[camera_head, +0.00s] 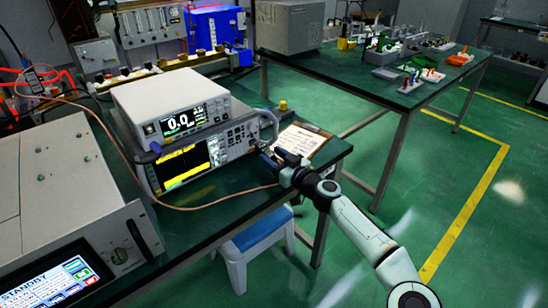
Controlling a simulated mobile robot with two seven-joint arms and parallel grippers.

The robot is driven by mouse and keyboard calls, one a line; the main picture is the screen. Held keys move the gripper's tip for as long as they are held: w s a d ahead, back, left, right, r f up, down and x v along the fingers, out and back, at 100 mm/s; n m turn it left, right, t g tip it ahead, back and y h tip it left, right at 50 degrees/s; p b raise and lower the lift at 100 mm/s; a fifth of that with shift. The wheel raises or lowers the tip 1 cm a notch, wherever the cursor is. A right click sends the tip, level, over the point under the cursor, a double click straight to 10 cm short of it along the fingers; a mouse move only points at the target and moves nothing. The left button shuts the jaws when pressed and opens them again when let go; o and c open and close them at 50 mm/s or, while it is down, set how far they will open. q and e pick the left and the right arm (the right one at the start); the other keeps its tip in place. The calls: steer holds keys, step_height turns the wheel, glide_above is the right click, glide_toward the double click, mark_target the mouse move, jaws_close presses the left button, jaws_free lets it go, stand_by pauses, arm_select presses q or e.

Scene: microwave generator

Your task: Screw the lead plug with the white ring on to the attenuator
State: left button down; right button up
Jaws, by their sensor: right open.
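My right gripper (273,160) is open at the right front of the analyzer, above the edge of the green bench. A thin pinkish lead (205,204) runs from the back left, loops over the bench front, and ends from sight near this gripper. I cannot tell whether the lead touches the gripper or passes behind it. The lead's plug and white ring are too small or hidden to make out. I cannot pick out the attenuator. My left gripper is not in view.
The analyzer (182,166) carries a white meter (150,108). A large cabinet (66,188) with a screen stands at the left. A clipboard (303,140) lies on the bench behind my right gripper. A blue-topped stool (253,235) stands below.

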steer(key=shift+c, duration=0.3)
jaws_close()
steer(key=m+b, duration=0.2)
steer(key=shift+b, duration=0.35)
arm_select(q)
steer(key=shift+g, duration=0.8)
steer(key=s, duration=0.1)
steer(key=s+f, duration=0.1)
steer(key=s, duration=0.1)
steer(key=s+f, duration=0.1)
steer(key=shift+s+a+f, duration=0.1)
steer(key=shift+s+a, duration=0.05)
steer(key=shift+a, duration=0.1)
arm_select(e)
steer(key=m, duration=0.3)
steer(key=shift+m, duration=0.3)
steer(key=shift+o, duration=0.3)
jaws_free()
steer(key=shift+d, duration=0.1)
